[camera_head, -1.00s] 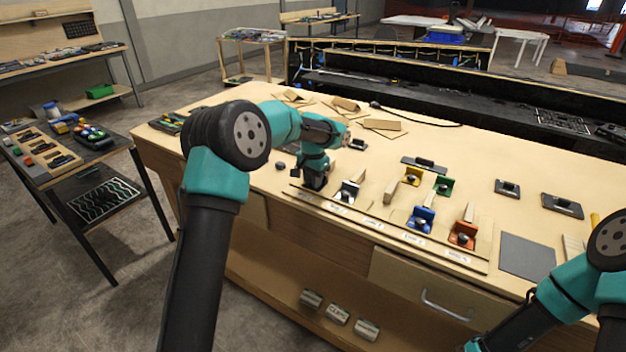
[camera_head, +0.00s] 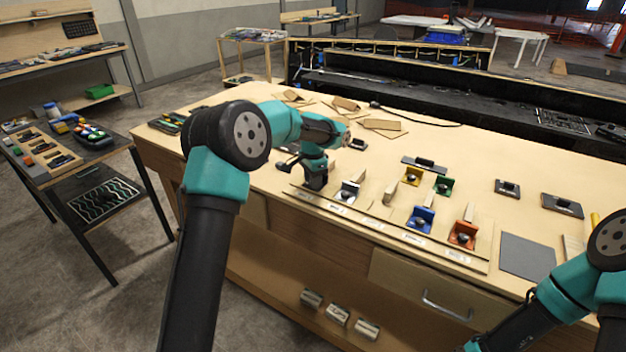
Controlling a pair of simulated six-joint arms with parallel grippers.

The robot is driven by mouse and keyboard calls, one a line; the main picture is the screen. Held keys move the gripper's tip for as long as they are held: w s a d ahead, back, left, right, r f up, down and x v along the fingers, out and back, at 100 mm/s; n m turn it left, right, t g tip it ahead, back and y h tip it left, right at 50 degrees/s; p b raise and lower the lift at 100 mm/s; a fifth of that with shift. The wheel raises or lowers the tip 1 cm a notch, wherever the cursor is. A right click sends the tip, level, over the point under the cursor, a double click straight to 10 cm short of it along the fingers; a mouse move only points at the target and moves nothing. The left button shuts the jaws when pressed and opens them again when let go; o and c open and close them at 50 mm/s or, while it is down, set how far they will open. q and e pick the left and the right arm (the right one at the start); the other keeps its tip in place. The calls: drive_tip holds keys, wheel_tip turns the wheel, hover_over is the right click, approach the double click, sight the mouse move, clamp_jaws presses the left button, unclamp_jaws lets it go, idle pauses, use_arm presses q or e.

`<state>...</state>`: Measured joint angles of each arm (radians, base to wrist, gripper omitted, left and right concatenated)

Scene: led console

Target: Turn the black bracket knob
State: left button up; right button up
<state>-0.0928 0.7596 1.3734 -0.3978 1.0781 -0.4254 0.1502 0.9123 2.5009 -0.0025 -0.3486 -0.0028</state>
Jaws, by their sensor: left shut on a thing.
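My left arm reaches in from the left over the workbench. Its gripper (camera_head: 314,180) is down at the left end of the row of coloured brackets, shut on what appears to be the black bracket knob. The black bracket and its knob cannot be told apart from the dark gripper, which covers them. A dark part juts out to the left of the wrist (camera_head: 287,163). My right arm shows at the lower right, but its gripper is out of view.
A white bracket (camera_head: 347,191) stands just right of my left gripper. Blue (camera_head: 420,219), orange (camera_head: 462,234), yellow (camera_head: 412,176) and green (camera_head: 443,185) brackets stand farther right. A thin rail runs along the bench (camera_head: 370,155) front. A grey mat (camera_head: 527,257) lies at the right.

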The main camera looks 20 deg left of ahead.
use_arm(q)
drive_tip(key=o, duration=1)
drive_tip(key=shift+c, duration=0.2)
drive_tip(key=shift+n, duration=0.3)
drive_tip(key=n, duration=0.3)
wheel_tip(320, 180, up, 18)
drive_tip(key=f, duration=0.1)
drive_tip(key=s+n+t, duration=0.3)
drive_tip(key=s+t, duration=0.1)
drive_tip(key=s, duration=0.3)
drive_tip(key=shift+s+a+f+t+h, duration=0.15)
drive_tip(key=shift+a+f+t+h, duration=0.15)
drive_tip(key=shift+a, duration=0.15)
idle(0.4)
